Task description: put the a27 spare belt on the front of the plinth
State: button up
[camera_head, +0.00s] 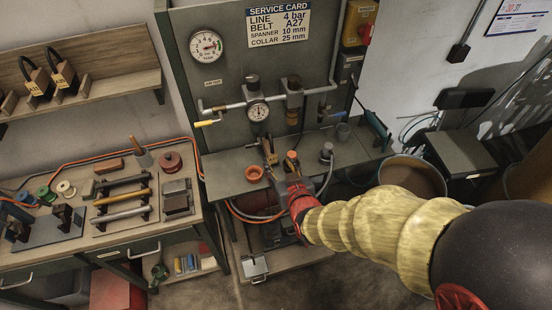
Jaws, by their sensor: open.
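Two black belt loops with yellow tags stand on the wooden shelf at the upper left, a left belt (28,68) and a right belt (53,57). The tag lettering is too small to read surely, so I cannot tell which is A27. My gripper (291,180) is open, far right of the belts, at the front of the grey bench under the panel. Its fingertips are small and partly hidden among fittings there. A low pale base (288,268) lies on the floor under this bench and may be the plinth; my arm covers part of its right side.
The service card (279,25) reads LINE 4 bar and BELT-like code A27. The left workbench (85,241) holds spools, rollers and blocks. A bucket (412,174) stands right of the grey bench (232,160). An orange hose crosses the left bench. Some floor is clear in front.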

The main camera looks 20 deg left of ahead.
jog(key=shift+s+d+r, duration=0.1)
jog(key=shift+s+d, duration=0.05)
jog(key=shift+s, duration=0.1)
jog(key=w+d+r+m+h, duration=0.2)
jog(key=d+r, duration=0.4)
jog(key=d, duration=0.2)
jog(key=s+d+r+m+g+h, duration=0.1)
jog(key=s+d+r, duration=0.2)
jog(key=d, duration=0.5)
jog(key=s+d+r+m+g+h, duration=0.1)
jog(key=s+d+r+g+h, duration=0.1)
jog(key=s+d+r, duration=0.2)
jog(key=s+d, duration=0.2)
jog(key=d, duration=0.2)
jog(key=shift+s+r+h, duration=0.25)
jog(key=shift+s+h, duration=0.05)
jog(key=shift+o, duration=0.4)
jog(key=s+d+r+m+g+h, duration=0.1)
jog(key=s+d+r+m+g, duration=0.1)
jog(key=s+d, duration=0.5)
jog(key=s, duration=0.5)
jog(key=shift+s+d+r+g+h, duration=0.2)
jog(key=shift+d+g+h, duration=0.1)
jog(key=shift+g, duration=0.1)
jog(key=shift+w, duration=0.15)
